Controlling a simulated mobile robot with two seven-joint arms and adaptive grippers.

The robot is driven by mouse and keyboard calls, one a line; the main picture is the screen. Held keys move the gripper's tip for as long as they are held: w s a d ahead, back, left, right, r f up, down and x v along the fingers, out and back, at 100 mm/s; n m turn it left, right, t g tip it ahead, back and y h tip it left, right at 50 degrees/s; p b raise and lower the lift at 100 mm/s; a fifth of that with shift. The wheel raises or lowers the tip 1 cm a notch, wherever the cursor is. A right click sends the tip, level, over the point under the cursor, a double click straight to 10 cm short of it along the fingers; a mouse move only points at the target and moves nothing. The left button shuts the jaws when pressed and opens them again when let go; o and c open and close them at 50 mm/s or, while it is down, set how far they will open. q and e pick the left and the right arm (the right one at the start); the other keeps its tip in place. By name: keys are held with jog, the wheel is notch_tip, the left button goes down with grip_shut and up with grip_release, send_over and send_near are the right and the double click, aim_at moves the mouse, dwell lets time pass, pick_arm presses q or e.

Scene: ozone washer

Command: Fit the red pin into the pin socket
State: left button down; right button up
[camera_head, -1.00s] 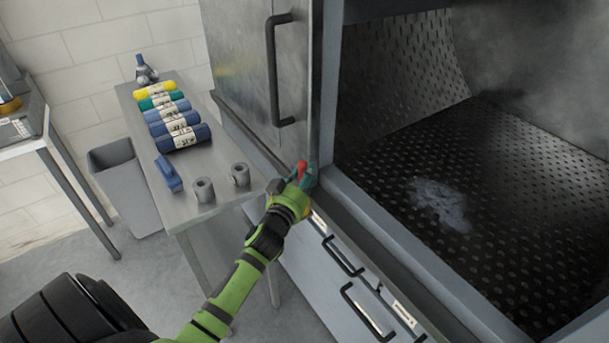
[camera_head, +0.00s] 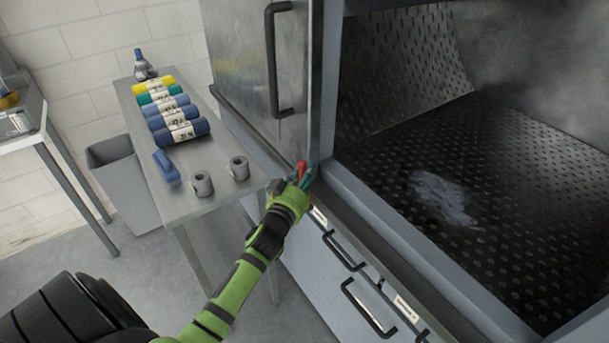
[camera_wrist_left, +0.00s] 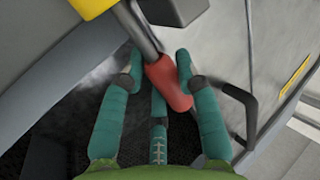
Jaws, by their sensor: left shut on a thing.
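The red pin (camera_head: 302,167) is at the lower corner of the washer's door frame in the head view. My left gripper (camera_head: 308,174) is shut on it, with green-teal fingers. In the left wrist view the pin's red grip (camera_wrist_left: 170,84) lies between the fingers (camera_wrist_left: 157,68), and its grey metal shaft (camera_wrist_left: 140,28) runs up and away past the frame edge. The pin socket cannot be made out for certain; a yellow part (camera_wrist_left: 92,6) and a dark block (camera_wrist_left: 176,10) are near the shaft. Whether the shaft's tip is in anything is hidden. My right gripper is out of view.
The washer door (camera_head: 262,70) with a black handle stands left of the open chamber (camera_head: 480,190). Drawers with handles (camera_head: 368,308) are below. A metal table (camera_head: 215,208) holds rolled cloths (camera_head: 172,112), two grey cylinders and a blue brush. A grey bin (camera_head: 125,180) stands beside it.

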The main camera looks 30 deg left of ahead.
pick_arm(q)
jog(key=shift+f, duration=0.15)
jog(key=c, duration=0.8)
grip_release()
jog(key=v, duration=1.2)
